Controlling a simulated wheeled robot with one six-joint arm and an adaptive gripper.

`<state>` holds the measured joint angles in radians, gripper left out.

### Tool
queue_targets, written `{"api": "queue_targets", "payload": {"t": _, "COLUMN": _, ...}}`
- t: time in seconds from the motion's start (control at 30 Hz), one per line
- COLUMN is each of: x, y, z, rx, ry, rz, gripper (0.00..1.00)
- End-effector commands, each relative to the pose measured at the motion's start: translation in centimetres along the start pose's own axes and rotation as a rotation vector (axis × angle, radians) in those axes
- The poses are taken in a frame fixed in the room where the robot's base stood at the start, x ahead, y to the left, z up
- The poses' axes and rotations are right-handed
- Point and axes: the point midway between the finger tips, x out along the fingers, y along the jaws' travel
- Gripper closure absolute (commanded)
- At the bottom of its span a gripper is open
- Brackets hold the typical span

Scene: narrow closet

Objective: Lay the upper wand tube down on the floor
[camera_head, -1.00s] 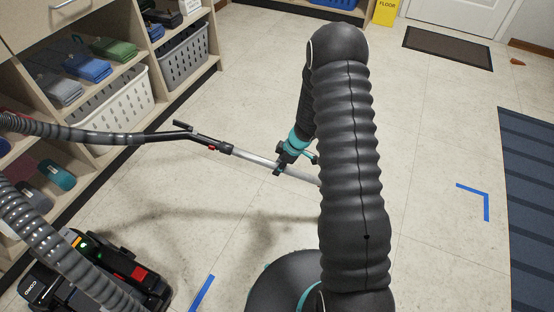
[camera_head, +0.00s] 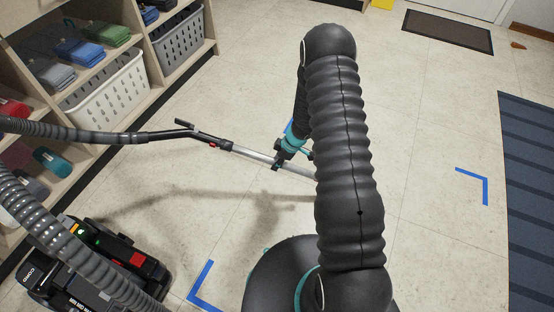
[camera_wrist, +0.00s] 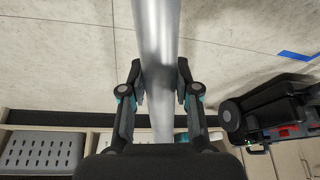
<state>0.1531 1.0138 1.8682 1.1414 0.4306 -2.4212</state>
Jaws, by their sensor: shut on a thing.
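The upper wand tube is a silver metal tube (camera_head: 252,155), running from a black handle (camera_head: 190,131) on the left to behind my arm on the right. My gripper (camera_head: 283,158) is shut around the tube and holds it above the floor, with a shadow below. In the wrist view the tube (camera_wrist: 157,35) passes between the two fingers of my gripper (camera_wrist: 159,80). The tube's far right end is hidden by my arm in the head view. A grey ribbed hose (camera_head: 85,134) runs left from the handle.
A black vacuum body (camera_head: 100,270) stands at the lower left. Shelves with a white basket (camera_head: 105,103) and a grey basket (camera_head: 180,45) line the left side. A blue striped mat (camera_head: 525,190) lies at the right. Blue tape (camera_head: 203,285) marks the floor, which is largely clear.

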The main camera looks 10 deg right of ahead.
Motion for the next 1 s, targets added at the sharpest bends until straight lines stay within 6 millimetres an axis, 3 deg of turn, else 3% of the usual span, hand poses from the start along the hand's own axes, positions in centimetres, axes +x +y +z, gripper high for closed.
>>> {"api": "queue_targets", "payload": {"t": 1.0, "x": 0.68, "y": 0.11, "z": 0.25, "rx": -0.001, "ry": 0.001, "rz": 0.002, "gripper": 1.00}}
